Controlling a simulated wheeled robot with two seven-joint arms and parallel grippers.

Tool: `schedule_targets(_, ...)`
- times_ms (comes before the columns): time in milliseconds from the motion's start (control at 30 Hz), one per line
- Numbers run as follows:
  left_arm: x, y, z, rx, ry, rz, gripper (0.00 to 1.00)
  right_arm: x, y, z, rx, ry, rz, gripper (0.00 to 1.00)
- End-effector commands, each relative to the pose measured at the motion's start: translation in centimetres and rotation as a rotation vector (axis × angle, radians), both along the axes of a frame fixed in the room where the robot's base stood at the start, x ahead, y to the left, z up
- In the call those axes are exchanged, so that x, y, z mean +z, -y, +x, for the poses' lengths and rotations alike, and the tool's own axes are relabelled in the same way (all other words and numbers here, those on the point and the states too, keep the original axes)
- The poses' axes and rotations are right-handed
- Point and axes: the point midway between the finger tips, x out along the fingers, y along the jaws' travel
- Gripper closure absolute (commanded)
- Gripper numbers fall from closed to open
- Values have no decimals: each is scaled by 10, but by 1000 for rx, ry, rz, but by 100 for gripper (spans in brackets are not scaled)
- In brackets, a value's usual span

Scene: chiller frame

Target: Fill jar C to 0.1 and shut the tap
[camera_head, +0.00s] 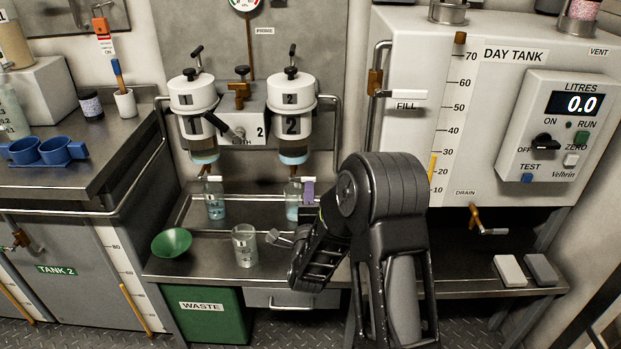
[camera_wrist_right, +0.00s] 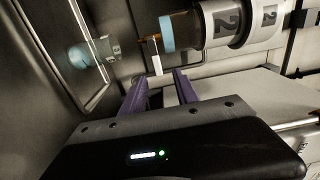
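Canister 2 (camera_head: 292,108) hangs on the wall with an amber and blue bottom, and a small brass tap (camera_wrist_right: 150,38) with a white tag shows below it in the wrist view. A clear jar with pale blue liquid (camera_head: 292,205) stands under canister 2 and also shows in the wrist view (camera_wrist_right: 92,54). An apparently empty clear jar (camera_head: 244,246) stands on the front tray. I cannot read which jar is C. My right gripper (camera_wrist_right: 160,88) has its purple fingers apart, near the tag and tap, holding nothing visible. My left gripper is out of view.
Canister 1 (camera_head: 193,105) hangs to the left, with another jar of blue liquid (camera_head: 214,198) below it. My right arm covers the bench's right part.

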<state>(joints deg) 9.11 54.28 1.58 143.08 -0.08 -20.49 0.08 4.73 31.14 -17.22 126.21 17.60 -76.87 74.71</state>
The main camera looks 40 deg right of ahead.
Motion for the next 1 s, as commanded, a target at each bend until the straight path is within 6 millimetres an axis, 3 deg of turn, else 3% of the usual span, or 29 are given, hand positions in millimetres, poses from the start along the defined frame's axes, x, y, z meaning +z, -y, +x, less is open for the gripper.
schedule_targets(467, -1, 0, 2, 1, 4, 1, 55, -1, 5, 5, -3, 4, 9, 64)
schedule_targets(1000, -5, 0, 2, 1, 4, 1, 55, -2, 46, 59, -1, 3, 10, 64)
